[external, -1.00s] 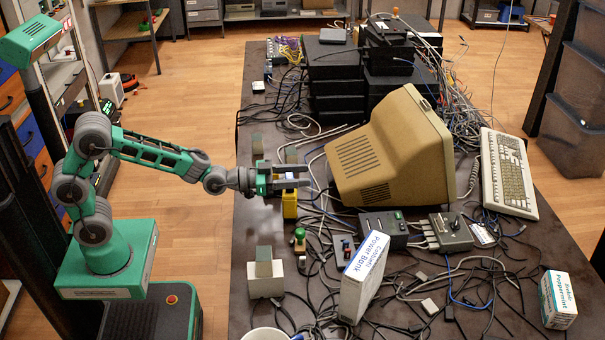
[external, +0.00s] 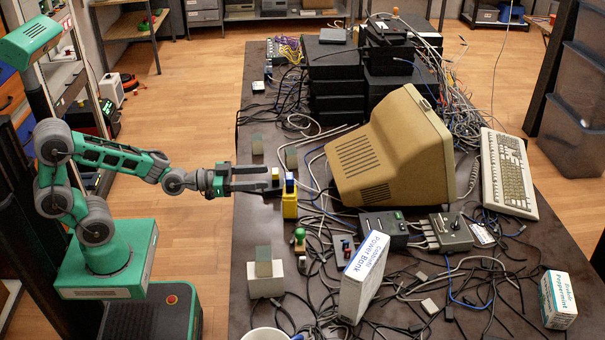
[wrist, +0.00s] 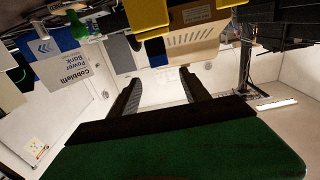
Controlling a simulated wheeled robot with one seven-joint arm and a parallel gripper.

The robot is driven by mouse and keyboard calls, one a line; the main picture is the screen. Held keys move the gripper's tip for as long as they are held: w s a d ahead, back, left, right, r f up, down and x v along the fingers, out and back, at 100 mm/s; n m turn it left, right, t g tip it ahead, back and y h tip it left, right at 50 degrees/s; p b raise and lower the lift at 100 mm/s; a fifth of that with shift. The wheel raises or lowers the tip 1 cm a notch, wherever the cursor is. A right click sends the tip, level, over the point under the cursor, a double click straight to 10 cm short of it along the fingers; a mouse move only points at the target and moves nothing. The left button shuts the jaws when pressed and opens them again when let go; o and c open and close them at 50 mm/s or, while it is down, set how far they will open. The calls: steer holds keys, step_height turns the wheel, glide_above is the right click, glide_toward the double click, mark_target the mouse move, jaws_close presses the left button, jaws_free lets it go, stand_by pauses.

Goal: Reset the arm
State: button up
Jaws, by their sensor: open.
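The yellow power pack (external: 290,207) stands upright near the left edge of the dark table. A small blue piece (external: 289,177), which looks like the blue battery, shows at the top of the pack. How it is seated there is too small to tell. My gripper (external: 267,178) is open, just left of the pack's top and apart from it. In the wrist view its two fingers (wrist: 160,77) are spread with nothing between them.
A beige monitor (external: 365,160) stands right of the pack. A white power bank box (external: 362,280), a green-topped stamp (external: 300,237) and a pale block (external: 265,284) stand nearer the front. Cables cover much of the table. Open floor lies between my base and the table.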

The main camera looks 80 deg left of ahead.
steer(key=s+d+r+m+g+h+p, duration=0.25)
steer(key=s+d+g+p, duration=0.35)
steer(key=p, duration=0.5)
steer(key=s+d+r+n+g+y+p, duration=0.1)
steer(key=s+r+n+g+y+p, duration=0.1)
steer(key=s+g+p, duration=0.5)
steer(key=s+r+g, duration=0.1)
steer(key=s, duration=0.5)
steer(key=shift+s+d+r, duration=0.15)
steer(key=shift+s+d, duration=0.15)
steer(key=shift+d, duration=0.1)
